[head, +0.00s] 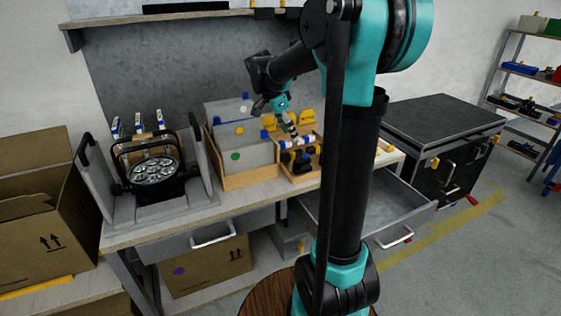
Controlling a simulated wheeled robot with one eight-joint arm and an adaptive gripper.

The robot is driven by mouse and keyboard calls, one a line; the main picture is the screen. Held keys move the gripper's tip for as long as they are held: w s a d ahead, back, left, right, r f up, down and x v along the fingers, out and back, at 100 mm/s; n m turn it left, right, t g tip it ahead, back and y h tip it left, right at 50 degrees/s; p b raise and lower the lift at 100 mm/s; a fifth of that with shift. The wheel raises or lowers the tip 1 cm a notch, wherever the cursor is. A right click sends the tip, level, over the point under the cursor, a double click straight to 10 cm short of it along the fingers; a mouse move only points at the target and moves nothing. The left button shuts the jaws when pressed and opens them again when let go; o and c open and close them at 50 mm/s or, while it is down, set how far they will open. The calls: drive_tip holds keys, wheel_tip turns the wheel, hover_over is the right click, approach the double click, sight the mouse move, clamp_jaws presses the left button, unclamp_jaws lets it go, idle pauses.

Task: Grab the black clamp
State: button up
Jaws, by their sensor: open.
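My gripper (290,131) is small in the head view and points down over a wooden organiser (304,175) on the workbench. It is open. Dark pieces that may be the black clamp (301,160) sit in the organiser, just below my gripper, among white and blue parts. They are too small to tell apart, and I cannot tell whether my gripper touches any of them.
A grey panel in a wooden frame (238,152) stands left of the organiser. Further left is a par can (155,172) in a grey holder. An open drawer (377,205) juts out below the bench. A black cabinet (442,125) stands at right.

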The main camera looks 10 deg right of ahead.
sight(301, 160)
drive_tip(key=x, duration=1.7)
drive_tip(key=shift+w+a, duration=0.1)
drive_tip(key=shift+w, duration=0.25)
drive_tip(key=shift+c, duration=0.5)
clamp_jaws()
